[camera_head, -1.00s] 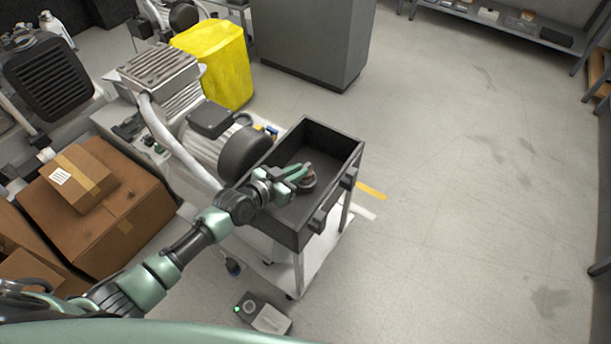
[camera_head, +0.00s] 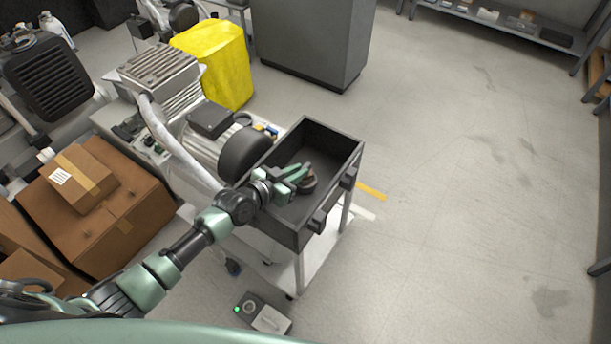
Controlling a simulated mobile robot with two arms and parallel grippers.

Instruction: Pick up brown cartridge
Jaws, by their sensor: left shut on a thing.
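The brown cartridge (camera_head: 308,184) is a small round dark-brown piece inside the black open tray (camera_head: 333,138) on the cart. My left gripper (camera_head: 303,177) reaches into the tray from the left, with its green fingers shut on the cartridge. The fingers hide part of the cartridge. I cannot tell whether the cartridge is clear of the tray floor. My right gripper is not in view.
A compressor with a dark round motor cover (camera_head: 244,153) stands left of the tray. Cardboard boxes (camera_head: 97,222) are at the left. A small grey device (camera_head: 262,314) lies on the floor. Open floor (camera_head: 460,200) spreads to the right.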

